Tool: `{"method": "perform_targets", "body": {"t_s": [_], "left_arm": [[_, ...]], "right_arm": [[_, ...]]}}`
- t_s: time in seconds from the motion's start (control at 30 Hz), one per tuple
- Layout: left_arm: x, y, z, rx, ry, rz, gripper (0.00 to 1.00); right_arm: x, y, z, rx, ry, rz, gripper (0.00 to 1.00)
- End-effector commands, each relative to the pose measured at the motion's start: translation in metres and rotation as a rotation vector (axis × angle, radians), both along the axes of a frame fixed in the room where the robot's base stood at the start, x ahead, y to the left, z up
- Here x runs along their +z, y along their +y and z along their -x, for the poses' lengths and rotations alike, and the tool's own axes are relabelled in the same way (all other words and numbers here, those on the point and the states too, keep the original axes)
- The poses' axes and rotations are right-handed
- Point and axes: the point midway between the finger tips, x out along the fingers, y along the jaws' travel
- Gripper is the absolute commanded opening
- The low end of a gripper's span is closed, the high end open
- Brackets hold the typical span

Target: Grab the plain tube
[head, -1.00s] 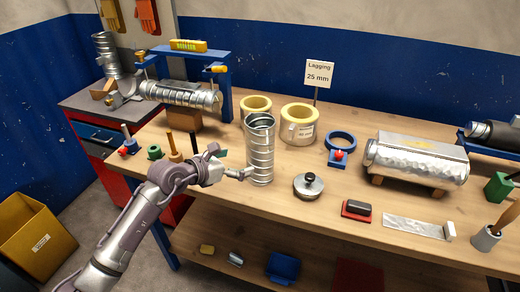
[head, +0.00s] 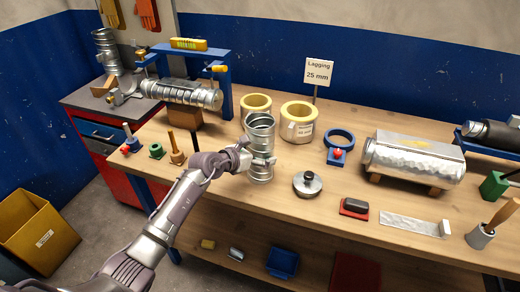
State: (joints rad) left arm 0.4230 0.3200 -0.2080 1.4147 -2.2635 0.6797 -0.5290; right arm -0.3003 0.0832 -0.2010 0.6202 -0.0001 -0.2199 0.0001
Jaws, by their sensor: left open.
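An upright silver tube (head: 261,133) with ringed walls and an open top stands on the wooden bench, near its middle; I take it as the plain tube. My left gripper (head: 262,161) is at the tube's left and front side, around mid-height. Its jaws are open, with a finger overlapping the tube's front in the picture. I cannot tell whether it touches the tube. The gripper hides part of the tube's left side. My right gripper is out of view.
Two yellow-lined lagged tubes (head: 299,132) stand close behind the tube. A ribbed duct (head: 183,93) lies by a blue frame (head: 226,94) at the left. A foil-wrapped duct (head: 415,160) lies right.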

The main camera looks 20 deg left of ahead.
Motion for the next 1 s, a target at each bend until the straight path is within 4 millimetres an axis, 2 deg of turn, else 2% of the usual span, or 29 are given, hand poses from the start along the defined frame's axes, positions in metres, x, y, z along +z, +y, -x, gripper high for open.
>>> {"method": "perform_targets", "body": {"t_s": [0.07,0.4,0.77,0.87,1.0], "left_arm": [[0.000,0.000,0.000,0.000,0.000,0.000,0.97],[0.000,0.000,0.000,0.000,0.000,0.001,0.41],[0.007,0.000,0.000,0.000,-0.005,0.001,0.41],[0.017,0.000,0.000,-0.001,-0.006,0.000,0.41],[0.040,0.001,-0.001,-0.001,-0.010,-0.003,0.41]], "right_arm": [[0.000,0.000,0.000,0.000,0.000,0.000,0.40],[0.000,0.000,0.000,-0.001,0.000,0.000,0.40],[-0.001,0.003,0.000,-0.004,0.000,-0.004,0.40],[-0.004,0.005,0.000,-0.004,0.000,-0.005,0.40],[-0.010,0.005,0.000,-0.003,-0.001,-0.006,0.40]]}}
